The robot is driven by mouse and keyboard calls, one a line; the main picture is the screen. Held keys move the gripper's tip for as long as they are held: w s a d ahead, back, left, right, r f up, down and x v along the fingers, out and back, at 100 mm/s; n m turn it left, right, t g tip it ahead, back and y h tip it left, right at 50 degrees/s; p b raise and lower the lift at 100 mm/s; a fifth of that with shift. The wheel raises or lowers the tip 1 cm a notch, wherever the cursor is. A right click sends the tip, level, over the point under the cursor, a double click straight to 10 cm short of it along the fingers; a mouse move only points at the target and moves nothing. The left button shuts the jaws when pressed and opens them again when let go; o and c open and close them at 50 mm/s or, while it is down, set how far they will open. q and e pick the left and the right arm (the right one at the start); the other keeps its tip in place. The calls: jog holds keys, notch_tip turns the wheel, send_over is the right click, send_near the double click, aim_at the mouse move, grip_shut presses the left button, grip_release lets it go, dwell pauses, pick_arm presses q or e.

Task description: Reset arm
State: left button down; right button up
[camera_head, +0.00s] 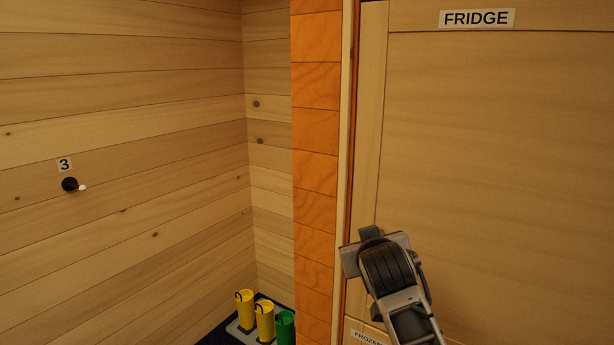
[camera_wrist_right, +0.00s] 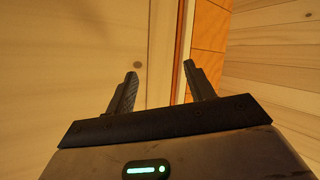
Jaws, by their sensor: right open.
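My right gripper (camera_wrist_right: 160,85) shows in the right wrist view with its two dark fingers apart and nothing between them. In the head view my right arm comes in from the bottom right, and the gripper end (camera_head: 372,245) is in front of the left edge of the fridge door (camera_head: 490,150). From these views I cannot tell whether it touches the door. My left gripper is not in view.
A "FRIDGE" label (camera_head: 477,18) is high on the door, and a "FROZEN" label (camera_head: 368,338) is low. An orange wood post (camera_head: 316,130) stands left of the fridge. A black hook (camera_head: 70,184) marked 3 is on the left wall.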

jog(key=s+d+f+g+y, duration=0.1)
jog(key=s+f, duration=0.7)
jog(key=f, duration=0.2)
jog(key=s+d+f+g+y, duration=0.1)
jog(key=s+f+y, duration=0.1)
jog(key=s+f, duration=1.05)
jog(key=s, duration=0.4)
jog(key=s+f+y, duration=0.1)
jog(key=s+f, duration=0.2)
jog(key=s, duration=0.4)
jog(key=shift+s+d+f+g, duration=0.25)
jog(key=shift+s+g, duration=0.05)
jog(key=shift+g, duration=0.1)
